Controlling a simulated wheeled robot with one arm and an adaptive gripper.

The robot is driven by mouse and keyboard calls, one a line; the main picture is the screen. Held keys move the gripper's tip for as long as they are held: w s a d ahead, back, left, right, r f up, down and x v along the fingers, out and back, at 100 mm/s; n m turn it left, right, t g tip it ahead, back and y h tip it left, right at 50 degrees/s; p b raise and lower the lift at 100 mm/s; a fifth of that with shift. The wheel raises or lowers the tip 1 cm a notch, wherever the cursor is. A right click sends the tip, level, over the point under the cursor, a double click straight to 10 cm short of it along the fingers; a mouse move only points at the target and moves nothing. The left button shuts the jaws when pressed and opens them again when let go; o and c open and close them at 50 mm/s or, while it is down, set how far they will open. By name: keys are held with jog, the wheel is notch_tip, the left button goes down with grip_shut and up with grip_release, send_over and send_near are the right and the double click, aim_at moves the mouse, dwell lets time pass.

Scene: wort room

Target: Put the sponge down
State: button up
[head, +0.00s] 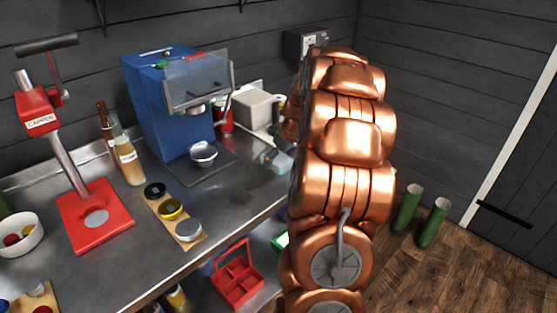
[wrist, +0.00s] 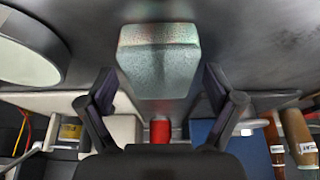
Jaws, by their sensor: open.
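The sponge (wrist: 158,62) is a pale grey-green block that shows in the wrist view against the grey metal counter. My gripper (wrist: 160,84) is open, with one dark finger to each side of the sponge's near end and a gap between each finger and the sponge. In the head view, a small pale blue-green block (head: 276,161) on the counter beside my copper arm looks like the sponge. My arm hides most of the gripper there.
The steel counter (head: 240,190) holds a blue machine (head: 160,110), a red can (head: 223,118), a beige box (head: 256,107), bottles (head: 130,162) and a red-based press (head: 95,215). A red caddy (head: 237,275) sits below. In the wrist view, a round pale disc (wrist: 25,50) is at left.

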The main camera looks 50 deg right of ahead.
jog(key=b+v, duration=0.2)
jog(key=v, duration=0.9)
jog(key=s+a+f+g+y, duration=0.1)
jog(key=s+a+g, duration=0.15)
jog(key=a, duration=1.05)
jog(key=s+a+f+g, duration=0.1)
jog(key=s+a, duration=0.2)
jog(key=a, duration=1)
jog(key=s+a+f+g, duration=0.1)
jog(key=s+a+f, duration=0.1)
jog(key=s, duration=0.4)
jog(key=s+a+f+g, duration=0.1)
jog(key=s+a+f, duration=0.1)
jog(key=s+a, duration=0.3)
jog(key=s+a+f+g+h, duration=0.1)
jog(key=s+a, duration=0.3)
jog(key=s, duration=0.4)
jog(key=shift+s+f, duration=0.4)
jog(key=shift+f, duration=0.3)
jog(key=shift+a, duration=0.1)
